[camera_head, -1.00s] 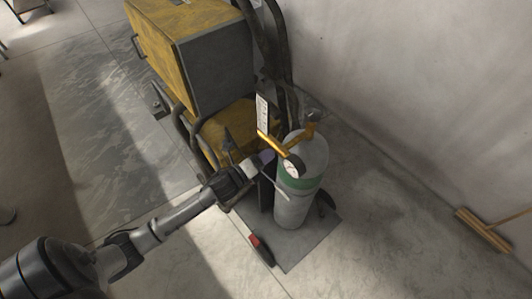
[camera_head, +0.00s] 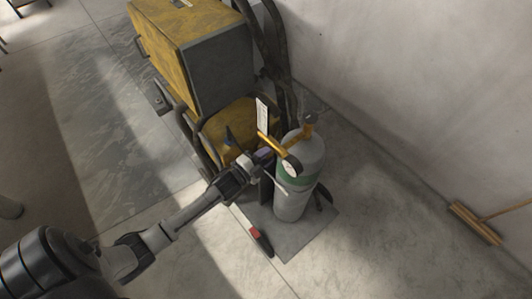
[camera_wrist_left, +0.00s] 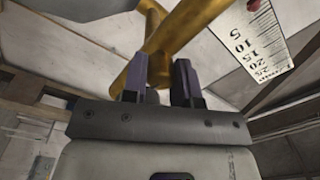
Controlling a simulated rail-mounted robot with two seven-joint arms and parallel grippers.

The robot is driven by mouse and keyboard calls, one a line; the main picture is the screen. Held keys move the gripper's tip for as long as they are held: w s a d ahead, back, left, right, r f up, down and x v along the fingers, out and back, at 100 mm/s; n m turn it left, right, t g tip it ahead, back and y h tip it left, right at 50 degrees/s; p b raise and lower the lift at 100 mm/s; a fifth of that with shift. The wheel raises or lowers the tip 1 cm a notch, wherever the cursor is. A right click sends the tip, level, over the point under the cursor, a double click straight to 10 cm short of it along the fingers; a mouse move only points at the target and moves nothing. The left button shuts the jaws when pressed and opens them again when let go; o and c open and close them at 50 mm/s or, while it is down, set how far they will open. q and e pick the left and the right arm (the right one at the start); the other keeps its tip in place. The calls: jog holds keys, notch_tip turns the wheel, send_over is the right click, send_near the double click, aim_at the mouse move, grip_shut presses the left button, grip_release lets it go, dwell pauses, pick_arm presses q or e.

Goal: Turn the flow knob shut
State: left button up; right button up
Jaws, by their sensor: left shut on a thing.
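The gas cylinder (camera_head: 290,205), grey with a green band, stands upright on a grey plate. A brass regulator (camera_head: 271,143) with a round gauge (camera_head: 290,166) and a white flow scale (camera_head: 262,114) sits at its top. My left gripper (camera_head: 258,157) reaches in from the left, just below the scale. In the left wrist view, its dark fingers (camera_wrist_left: 160,80) are shut on a brass piece at the low end of the regulator (camera_wrist_left: 185,28), which I take to be the flow knob (camera_wrist_left: 134,72). The fingers partly hide it. The numbered scale (camera_wrist_left: 258,45) is at upper right. My right gripper is out of view.
A yellow and grey machine (camera_head: 195,55) with dark hoses stands behind the cylinder. A red and black object (camera_head: 260,241) lies at the plate's (camera_head: 290,240) front left edge. A broom (camera_head: 475,222) lies by the wall.

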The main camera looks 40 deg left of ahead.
pick_arm(q)
jog(key=n+p, duration=0.3)
jog(key=n, duration=0.3)
jog(key=shift+r+n, duration=0.1)
jog(key=shift+n, duration=0.2)
jog(key=n+p, duration=0.1)
jog(key=n, duration=0.1)
jog(key=shift+n, duration=0.4)
jog(key=n, duration=0.3)
jog(key=shift+n+g+p, duration=0.3)
jog(key=shift+p, duration=0.1)
jog(key=n, duration=0.4)
jog(key=shift+n, duration=2)
jog(key=o, duration=0.9)
